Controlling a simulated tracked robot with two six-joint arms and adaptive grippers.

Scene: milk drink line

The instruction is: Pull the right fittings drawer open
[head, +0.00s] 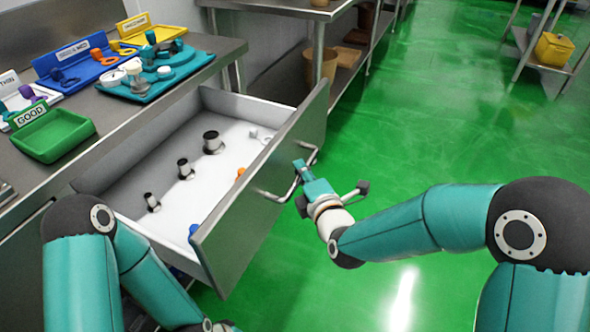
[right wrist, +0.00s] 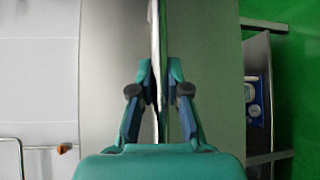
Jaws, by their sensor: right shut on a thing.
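The right fittings drawer (head: 150,165) stands well open from under the steel counter in the head view. Its steel front (head: 262,190) has a bar handle (head: 272,196). My right gripper (head: 304,170) is at the handle on the outer side of the front, shut on it. In the right wrist view the two fingers (right wrist: 158,78) close on the handle bar (right wrist: 155,100) from both sides. My left arm hangs at the lower left of the head view; its gripper is out of view.
Several dark-topped fittings (head: 211,141) stand in the drawer. On the counter (head: 110,110) are a green tray (head: 55,135), a blue tray (head: 72,62), a yellow tray (head: 145,37) and a teal fixture (head: 155,72).

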